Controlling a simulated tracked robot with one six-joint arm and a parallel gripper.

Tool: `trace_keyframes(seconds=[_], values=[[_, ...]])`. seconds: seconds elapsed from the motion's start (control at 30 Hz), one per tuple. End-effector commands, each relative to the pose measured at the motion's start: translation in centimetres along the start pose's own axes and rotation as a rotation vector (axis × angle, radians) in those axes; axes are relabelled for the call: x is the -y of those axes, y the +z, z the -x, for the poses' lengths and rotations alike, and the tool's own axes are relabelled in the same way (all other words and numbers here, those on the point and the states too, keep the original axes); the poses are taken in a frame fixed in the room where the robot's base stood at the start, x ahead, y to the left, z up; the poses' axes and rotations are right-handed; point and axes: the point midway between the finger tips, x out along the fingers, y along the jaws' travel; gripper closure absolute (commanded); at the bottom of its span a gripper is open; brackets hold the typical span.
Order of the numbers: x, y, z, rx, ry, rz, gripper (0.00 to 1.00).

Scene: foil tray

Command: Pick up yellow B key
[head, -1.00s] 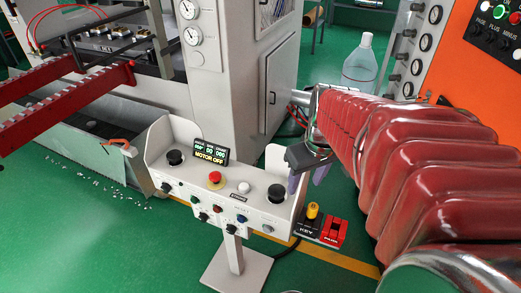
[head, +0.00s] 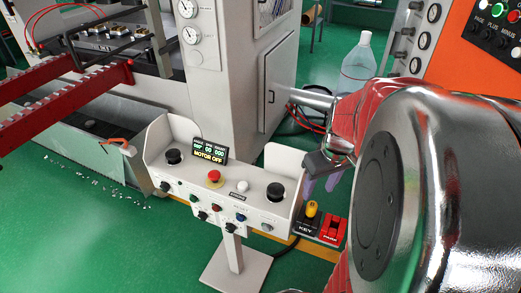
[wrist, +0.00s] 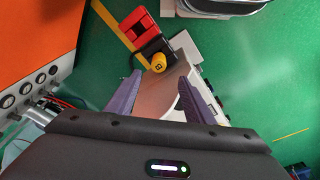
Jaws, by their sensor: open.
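The yellow B key (head: 312,209) stands upright in a black base marked KEY (head: 307,225), at the right end of the control console. It also shows in the wrist view as a yellow knob marked B (wrist: 158,63), beyond the fingertips. My gripper (head: 320,186) is above and slightly right of the key in the head view, with purple fingers pointing down. In the wrist view my gripper (wrist: 160,76) has its two purple fingers wide apart, with nothing between them. The key lies roughly in line with the gap between the fingers.
A red block (head: 331,230) sits right beside the key base. The grey console (head: 235,205) with knobs and a MOTOR OFF display is to the left. Its right side wall (head: 284,163) rises near my gripper. A clear bottle (head: 358,65) stands behind my arm.

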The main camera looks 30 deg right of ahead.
Motion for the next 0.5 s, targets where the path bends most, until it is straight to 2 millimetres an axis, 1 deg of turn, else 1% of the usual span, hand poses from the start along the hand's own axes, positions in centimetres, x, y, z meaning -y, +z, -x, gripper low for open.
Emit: trace_keyframes(seconds=[0.03, 0.1, 0.3, 0.4, 0.5], values=[[0.0, 0.1, -0.9, 0.003, -0.002, 0.0, 0.52], [0.0, 0.1, -2.0, 0.003, -0.002, 0.0, 0.52], [0.0, 0.1, -4.5, 0.003, -0.002, 0.0, 0.52], [0.0, 0.0, -5.1, 0.001, 0.0, 0.0, 0.52], [0.0, 0.0, -5.2, 0.0, 0.001, 0.0, 0.52]])
